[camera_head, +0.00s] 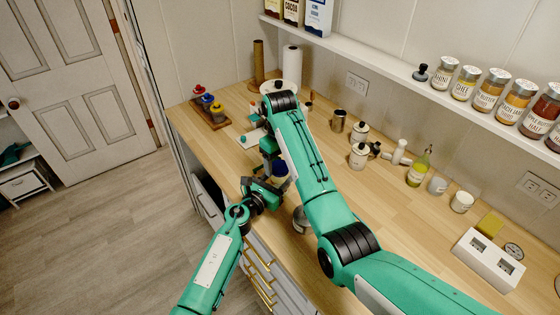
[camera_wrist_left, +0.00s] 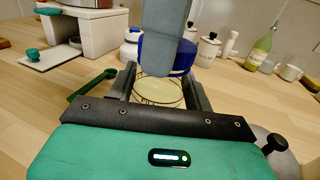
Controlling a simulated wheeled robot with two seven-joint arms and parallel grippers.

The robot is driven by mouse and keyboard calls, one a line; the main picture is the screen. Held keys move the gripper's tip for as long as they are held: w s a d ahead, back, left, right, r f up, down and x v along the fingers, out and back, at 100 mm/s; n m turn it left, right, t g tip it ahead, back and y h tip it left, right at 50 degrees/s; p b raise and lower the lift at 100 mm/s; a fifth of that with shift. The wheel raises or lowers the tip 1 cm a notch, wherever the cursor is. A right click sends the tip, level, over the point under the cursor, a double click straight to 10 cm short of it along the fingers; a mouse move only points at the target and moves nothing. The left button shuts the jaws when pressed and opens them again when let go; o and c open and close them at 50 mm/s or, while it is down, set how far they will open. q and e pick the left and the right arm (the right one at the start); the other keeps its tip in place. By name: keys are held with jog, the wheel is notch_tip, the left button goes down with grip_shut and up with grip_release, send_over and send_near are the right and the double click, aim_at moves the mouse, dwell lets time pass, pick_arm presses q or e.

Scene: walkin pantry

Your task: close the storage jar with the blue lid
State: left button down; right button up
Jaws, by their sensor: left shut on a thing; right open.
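The storage jar (camera_wrist_left: 158,92), clear with a pale yellowish inside, stands between the fingers of my left gripper (camera_wrist_left: 158,98), which is shut on it. In the head view this gripper (camera_head: 270,187) is near the counter's front edge. The blue lid (camera_wrist_left: 168,54) is at the jar's top; it also shows in the head view (camera_head: 279,170). I cannot tell whether it is fully seated. My right gripper (camera_head: 269,147) is open just above the lid. One grey finger of it hangs in front of the lid in the left wrist view and hides part of it.
A wooden tray (camera_head: 214,120) with small coloured items is at the far left. The counter's middle right is clear.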

jog(key=shift+r, duration=0.1)
jog(key=shift+r, duration=2.15)
jog(key=shift+c, duration=0.4)
